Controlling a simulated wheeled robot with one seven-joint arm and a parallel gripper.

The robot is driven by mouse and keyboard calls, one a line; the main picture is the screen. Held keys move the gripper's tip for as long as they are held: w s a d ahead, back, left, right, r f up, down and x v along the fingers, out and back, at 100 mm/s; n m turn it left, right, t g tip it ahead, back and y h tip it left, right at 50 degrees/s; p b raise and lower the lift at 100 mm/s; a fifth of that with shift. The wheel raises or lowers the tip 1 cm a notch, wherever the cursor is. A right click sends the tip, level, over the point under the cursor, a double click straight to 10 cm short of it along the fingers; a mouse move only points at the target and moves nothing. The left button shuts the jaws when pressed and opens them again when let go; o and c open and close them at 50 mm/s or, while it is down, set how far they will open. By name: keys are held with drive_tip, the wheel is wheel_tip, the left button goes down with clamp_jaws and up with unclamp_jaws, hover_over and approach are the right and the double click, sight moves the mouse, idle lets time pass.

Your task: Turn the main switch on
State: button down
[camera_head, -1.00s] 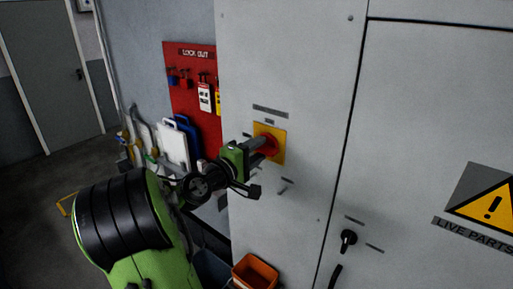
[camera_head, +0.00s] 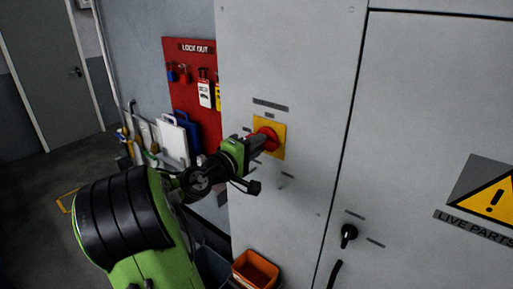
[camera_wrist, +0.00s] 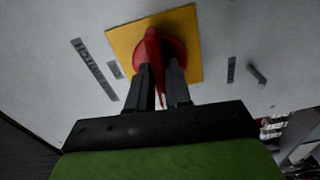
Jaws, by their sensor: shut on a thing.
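The main switch is a red rotary handle (camera_head: 267,137) on a square yellow plate (camera_head: 281,141), mounted on the grey cabinet front. In the wrist view the red handle (camera_wrist: 153,50) stands out from the yellow plate (camera_wrist: 191,30). My gripper (camera_head: 258,144) reaches the switch from the left in the head view. In the wrist view my gripper (camera_wrist: 160,72) has one dark finger on each side of the handle's grip, shut on it. The fingers hide part of the handle's sides.
A red lock-out board (camera_head: 190,100) with padlocks and tags hangs left of the cabinet. A small black handle (camera_head: 348,235) and a warning sign (camera_head: 490,195) are on the cabinet door (camera_head: 430,110). An orange bin (camera_head: 255,270) stands below.

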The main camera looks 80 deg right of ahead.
drive_tip(key=shift+a+m+b, duration=0.15)
drive_tip(key=shift+m+b, duration=8.1)
drive_tip(key=shift+m, duration=0.25)
drive_tip(key=c, duration=1.1)
unclamp_jaws()
drive_tip(key=shift+b+v, duration=2.05)
drive_tip(key=shift+v, duration=5.8)
